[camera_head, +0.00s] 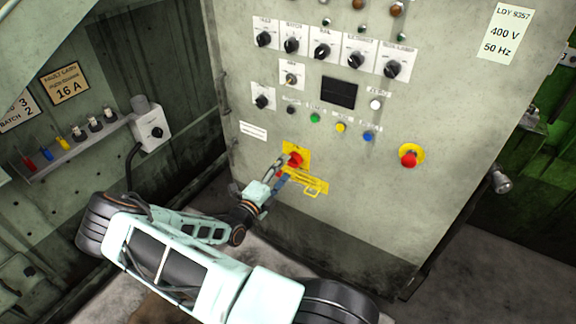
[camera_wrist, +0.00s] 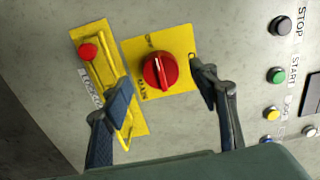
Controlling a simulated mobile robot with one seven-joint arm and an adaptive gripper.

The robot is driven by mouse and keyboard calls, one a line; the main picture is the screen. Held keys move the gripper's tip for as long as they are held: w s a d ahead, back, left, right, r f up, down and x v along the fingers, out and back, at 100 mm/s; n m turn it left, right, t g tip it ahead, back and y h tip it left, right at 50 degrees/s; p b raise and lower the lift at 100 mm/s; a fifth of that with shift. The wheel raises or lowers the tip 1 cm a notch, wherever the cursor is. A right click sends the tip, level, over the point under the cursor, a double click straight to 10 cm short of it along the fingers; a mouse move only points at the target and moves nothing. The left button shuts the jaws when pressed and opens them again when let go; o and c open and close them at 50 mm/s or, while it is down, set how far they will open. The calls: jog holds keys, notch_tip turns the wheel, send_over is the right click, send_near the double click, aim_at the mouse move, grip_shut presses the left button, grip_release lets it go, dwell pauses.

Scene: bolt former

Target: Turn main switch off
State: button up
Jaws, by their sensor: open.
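The main switch is a red rotary knob (camera_head: 294,160) on a yellow plate, low on the grey cabinet door. It also shows in the wrist view as a red knob (camera_wrist: 160,71) with lettering on the plate above and below it. My gripper (camera_head: 276,176) is close in front of the switch. In the wrist view my gripper (camera_wrist: 162,88) is open, with one finger to the left of the knob and the other to the right. The knob lies between the fingers in the picture, and no contact shows. The left finger partly covers the neighbouring yellow plate.
A yellow plate with a red button (camera_wrist: 88,53) and a yellow loop sits beside the switch. A red emergency button (camera_head: 409,155) is to the right. Several selector knobs and coloured buttons are above. A grey box (camera_head: 151,131) is on the left wall.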

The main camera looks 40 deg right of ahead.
jog(key=v, duration=0.8)
jog(key=shift+s+a, duration=0.2)
jog(key=shift+a, duration=0.15)
